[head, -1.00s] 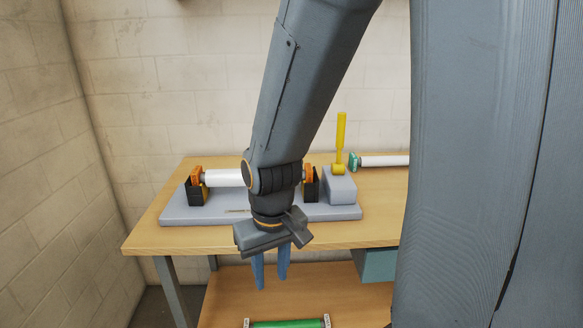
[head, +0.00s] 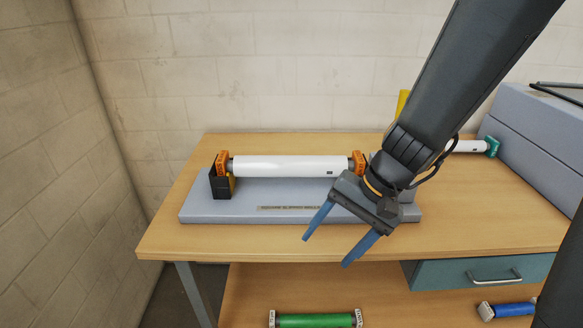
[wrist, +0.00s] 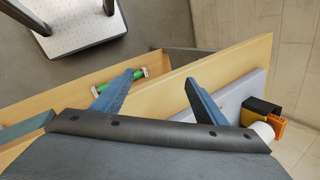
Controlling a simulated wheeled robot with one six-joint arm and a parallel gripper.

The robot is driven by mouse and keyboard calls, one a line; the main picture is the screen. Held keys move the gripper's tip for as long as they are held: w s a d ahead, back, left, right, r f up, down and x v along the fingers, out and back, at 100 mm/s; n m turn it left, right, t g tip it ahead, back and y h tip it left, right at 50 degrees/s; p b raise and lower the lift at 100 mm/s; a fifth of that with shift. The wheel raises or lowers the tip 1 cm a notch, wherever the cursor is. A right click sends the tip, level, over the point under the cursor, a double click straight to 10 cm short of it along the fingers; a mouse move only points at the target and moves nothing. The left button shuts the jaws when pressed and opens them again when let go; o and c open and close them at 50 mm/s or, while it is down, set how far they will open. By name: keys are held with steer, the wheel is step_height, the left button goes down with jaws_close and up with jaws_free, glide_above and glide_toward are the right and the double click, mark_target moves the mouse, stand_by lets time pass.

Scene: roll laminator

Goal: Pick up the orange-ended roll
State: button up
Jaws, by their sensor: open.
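The orange-ended roll (head: 288,167) is white with an orange block at each end. It lies level across the grey laminator base (head: 240,213), its left end at a black holder (head: 219,183). Its right end is close behind my arm, and the right holder is hidden. My gripper (head: 335,252) is open and empty, in front of the base's right part at the table's front edge, pointing down and left, apart from the roll. In the wrist view, one orange end (wrist: 278,126) and a bit of white roll show at the right, beyond the right finger.
A teal-ended white roll (head: 468,147) lies at the back right beside a grey housing (head: 535,125). A yellow lever (head: 402,100) stands behind my arm. A green roll (head: 316,321) and a blue roll (head: 510,309) lie on the lower shelf. A teal drawer (head: 480,272) hangs under the tabletop.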

mark_target(298, 163)
steer(key=w+a+r+m+t+y, duration=0.1)
steer(key=w, duration=0.1)
steer(key=w+a+m+t+y, duration=0.1)
steer(key=w+a, duration=0.1)
steer(key=w, duration=0.1)
steer(key=w+a+r+m+y, duration=0.1)
steer(key=w+a, duration=0.1)
steer(key=shift+w+r+m+t+y+b, duration=0.15)
steer(key=shift+r+m+t+y+b, duration=0.15)
steer(key=shift+r+m+t, duration=0.1)
steer(key=w+r+m+t, duration=0.1)
steer(key=w+t, duration=0.1)
steer(key=w, duration=0.1)
steer(key=w+r+m+t, duration=0.2)
steer(key=w, duration=0.2)
steer(key=w+d+r+m+t+y, duration=0.1)
steer(key=w+t, duration=0.1)
steer(key=w, duration=0.2)
steer(key=shift+w+d+r+m+b, duration=0.1)
steer(key=shift+r+m+b, duration=0.15)
steer(key=shift+m+b, duration=0.05)
steer(key=shift+x, duration=1.05)
steer(key=shift+f+p+x, duration=0.15)
steer(key=shift+p+x, duration=0.55)
steer(key=shift+x, duration=0.7)
steer(key=shift+f+p+x, duration=0.1)
steer(key=shift+p+x, duration=0.55)
steer(key=shift+x, duration=0.75)
steer(key=shift+c, duration=0.3)
